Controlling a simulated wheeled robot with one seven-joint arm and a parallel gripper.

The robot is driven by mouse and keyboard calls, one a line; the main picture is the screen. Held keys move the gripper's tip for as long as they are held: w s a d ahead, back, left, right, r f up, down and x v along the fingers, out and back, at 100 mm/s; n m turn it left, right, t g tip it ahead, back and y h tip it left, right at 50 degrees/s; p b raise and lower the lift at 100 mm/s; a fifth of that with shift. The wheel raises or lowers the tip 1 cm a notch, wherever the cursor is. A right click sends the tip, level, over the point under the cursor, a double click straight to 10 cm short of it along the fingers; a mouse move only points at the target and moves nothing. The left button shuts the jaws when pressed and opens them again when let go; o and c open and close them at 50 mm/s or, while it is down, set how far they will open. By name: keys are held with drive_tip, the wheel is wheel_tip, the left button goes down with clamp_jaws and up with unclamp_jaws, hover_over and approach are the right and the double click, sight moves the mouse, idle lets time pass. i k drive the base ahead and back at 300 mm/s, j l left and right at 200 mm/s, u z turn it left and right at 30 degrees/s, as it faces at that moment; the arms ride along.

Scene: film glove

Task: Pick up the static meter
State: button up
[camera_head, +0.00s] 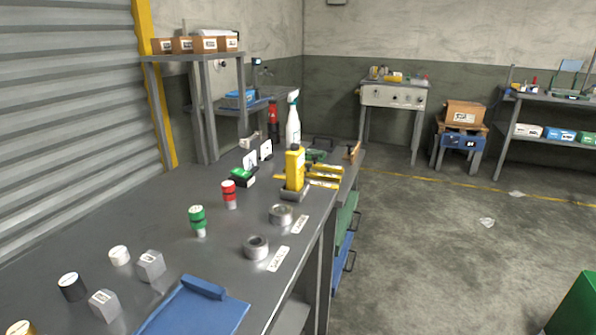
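No object can be surely identified as the static meter at this size. A yellow upright body with a dark top (294,168) stands on a grey base on the workbench (170,220), right of the middle of its top. Behind it to the left, small upright pieces with white faces (258,154) stand near a green and black item (242,177). Several yellow items (324,176) lie to the right of the yellow body, near the bench's right edge. My gripper is not in view.
A white spray bottle (293,122) stands behind the yellow body. A red-capped piece (229,193), a green-capped piece (197,219), grey rolls (256,246) and a blue clipboard-like board (196,312) are nearer. The floor right of the bench (430,260) is mostly open.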

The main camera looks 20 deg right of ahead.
sight(294, 156)
drive_tip(key=i+l, duration=1.1)
